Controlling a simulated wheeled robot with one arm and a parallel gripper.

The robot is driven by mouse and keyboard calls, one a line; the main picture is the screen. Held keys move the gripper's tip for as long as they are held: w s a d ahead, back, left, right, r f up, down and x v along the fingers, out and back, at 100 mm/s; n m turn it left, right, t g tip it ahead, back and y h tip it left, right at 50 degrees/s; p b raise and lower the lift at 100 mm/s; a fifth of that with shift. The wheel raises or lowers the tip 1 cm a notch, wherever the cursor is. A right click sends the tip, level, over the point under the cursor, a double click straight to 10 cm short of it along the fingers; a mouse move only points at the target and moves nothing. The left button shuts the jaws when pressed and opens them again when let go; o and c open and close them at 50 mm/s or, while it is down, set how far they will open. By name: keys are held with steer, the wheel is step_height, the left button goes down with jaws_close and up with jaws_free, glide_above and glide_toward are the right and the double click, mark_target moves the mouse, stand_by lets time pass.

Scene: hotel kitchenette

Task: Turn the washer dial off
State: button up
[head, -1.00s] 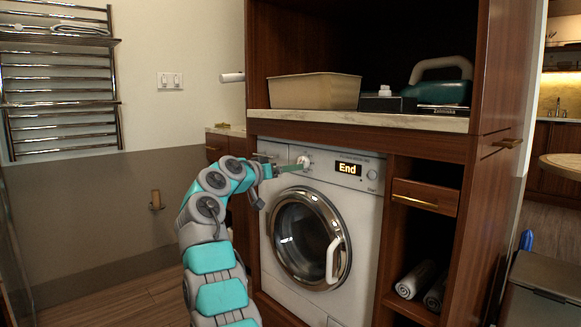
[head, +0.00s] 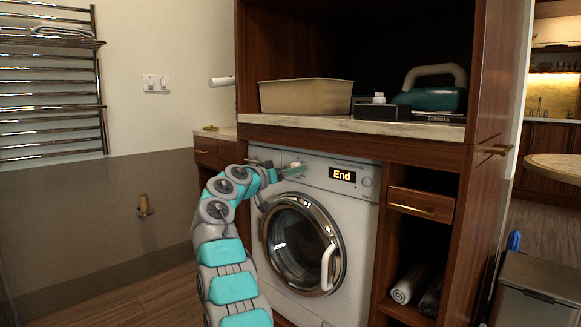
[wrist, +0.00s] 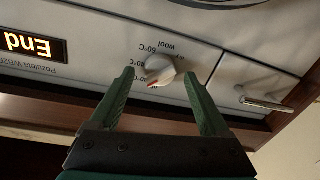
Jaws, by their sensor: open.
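The washer (head: 310,190) is a white front loader with a round glass door, built into a wooden cabinet. Its display (head: 342,175) reads "End"; the display (wrist: 32,46) is upside down in the wrist view. The washer dial (wrist: 160,68) is a round silver-white knob with a red mark toward the lower left in the wrist view. Temperature labels and "wool" are printed around it. My gripper (wrist: 159,77) is open, with a green finger on each side of the dial; I cannot tell whether either touches it. In the head view my gripper (head: 292,171) partly covers the dial.
A marble shelf (head: 350,126) above the washer holds a beige bin (head: 305,96) and a teal appliance (head: 432,95). A silver handle (wrist: 266,104) is beside the dial in the wrist view. The door handle (head: 327,267) sticks out below. Open floor lies left.

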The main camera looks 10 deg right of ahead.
steer(key=shift+w+d+f, duration=0.1)
steer(key=shift+w+d, duration=0.05)
steer(key=shift+d, duration=0.05)
jaws_close()
stand_by(0.6)
